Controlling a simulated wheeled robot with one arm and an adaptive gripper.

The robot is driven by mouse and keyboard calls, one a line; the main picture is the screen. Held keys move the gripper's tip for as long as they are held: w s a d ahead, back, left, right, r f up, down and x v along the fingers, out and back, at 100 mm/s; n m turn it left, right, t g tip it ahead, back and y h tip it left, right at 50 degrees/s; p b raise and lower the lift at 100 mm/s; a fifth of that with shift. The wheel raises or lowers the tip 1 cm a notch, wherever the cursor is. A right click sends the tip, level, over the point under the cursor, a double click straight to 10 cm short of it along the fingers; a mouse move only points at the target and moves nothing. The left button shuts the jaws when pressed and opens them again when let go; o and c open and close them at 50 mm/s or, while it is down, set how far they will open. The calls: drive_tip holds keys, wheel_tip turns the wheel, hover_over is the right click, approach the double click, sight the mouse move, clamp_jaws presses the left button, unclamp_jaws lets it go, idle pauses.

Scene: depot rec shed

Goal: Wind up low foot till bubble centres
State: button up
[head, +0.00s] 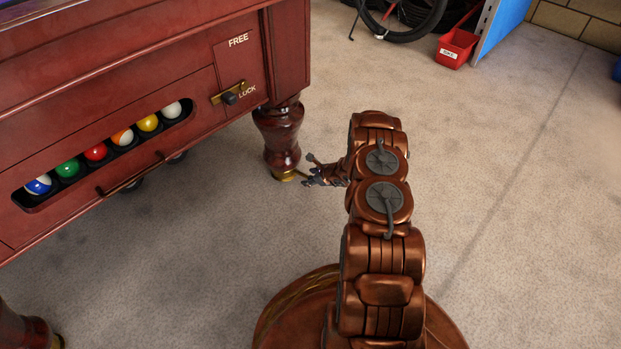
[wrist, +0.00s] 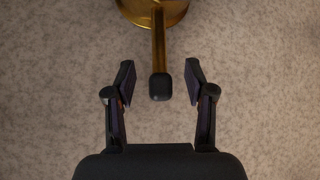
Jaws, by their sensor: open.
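The brass foot (head: 284,177) sits under the turned wooden leg (head: 279,140) of the pool table. In the wrist view the round brass foot (wrist: 133,8) is at the top edge, partly cut off. A brass bar (wrist: 158,45) sticks out from it towards me and ends in a dark knob (wrist: 160,88). My gripper (head: 307,169) is beside the foot, low over the floor. In the wrist view my gripper (wrist: 159,78) is open, with one finger on each side of the knob and a gap on both sides. No bubble level shows.
The table's front (head: 140,110) holds several balls in a slot and a FREE/LOCK lever (head: 230,97). Another foot is at the lower left. A red bin (head: 456,48) and a bicycle wheel (head: 402,15) stand at the back. The carpet to the right is clear.

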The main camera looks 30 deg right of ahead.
clamp_jaws()
idle(0.5)
